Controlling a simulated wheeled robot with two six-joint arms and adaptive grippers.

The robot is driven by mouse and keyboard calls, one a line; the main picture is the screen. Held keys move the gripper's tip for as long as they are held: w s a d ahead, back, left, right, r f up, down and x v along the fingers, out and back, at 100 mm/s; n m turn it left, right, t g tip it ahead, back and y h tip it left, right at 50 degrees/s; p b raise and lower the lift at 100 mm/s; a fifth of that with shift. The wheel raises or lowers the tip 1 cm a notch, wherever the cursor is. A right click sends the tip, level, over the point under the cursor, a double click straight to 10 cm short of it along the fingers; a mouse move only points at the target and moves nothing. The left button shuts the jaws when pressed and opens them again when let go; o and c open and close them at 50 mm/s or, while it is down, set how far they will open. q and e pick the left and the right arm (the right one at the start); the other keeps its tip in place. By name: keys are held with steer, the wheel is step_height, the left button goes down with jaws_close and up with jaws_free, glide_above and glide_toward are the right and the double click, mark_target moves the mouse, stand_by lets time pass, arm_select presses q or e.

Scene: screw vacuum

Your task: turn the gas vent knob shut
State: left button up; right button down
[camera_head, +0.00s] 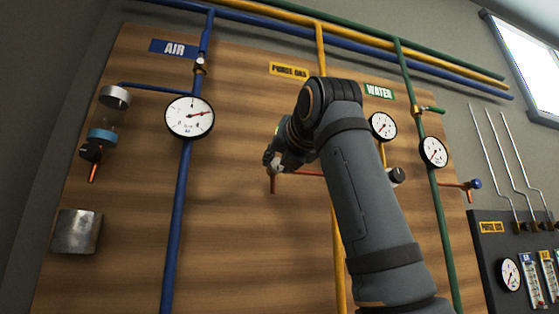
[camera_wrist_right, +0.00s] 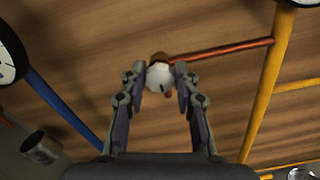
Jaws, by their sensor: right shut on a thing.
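The gas vent knob (camera_wrist_right: 160,78) is a light grey round knob with a dark mark, at the end of a red-copper branch pipe (camera_wrist_right: 222,51) off the yellow gas pipe (camera_wrist_right: 268,80). My right gripper (camera_wrist_right: 161,76) is shut on the knob, one finger on each side. In the head view my right gripper (camera_head: 271,160) is small at the left end of the red branch (camera_head: 305,173), below the PURGE GAS label (camera_head: 289,69). My right arm covers part of the yellow pipe (camera_head: 338,250), and the knob is mostly hidden there. My left gripper is not in view.
The blue AIR pipe (camera_head: 178,210) with its gauge (camera_head: 189,117) stands to the left. The green WATER pipe (camera_head: 445,240) and more gauges (camera_head: 433,151) stand to the right. A metal box (camera_head: 76,231) is on the wooden panel at lower left. Bare wood (camera_head: 250,240) lies below the gripper.

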steer(key=shift+d+f+m+p, duration=0.1)
steer(key=shift+m+p, duration=0.45)
steer(key=shift+m, duration=3.85)
steer(key=shift+f+m+p, duration=0.1)
steer(key=shift+m+p, duration=0.45)
steer(key=shift+m, duration=3.85)
steer(key=c, duration=1)
jaws_free()
steer(key=shift+w, duration=0.1)
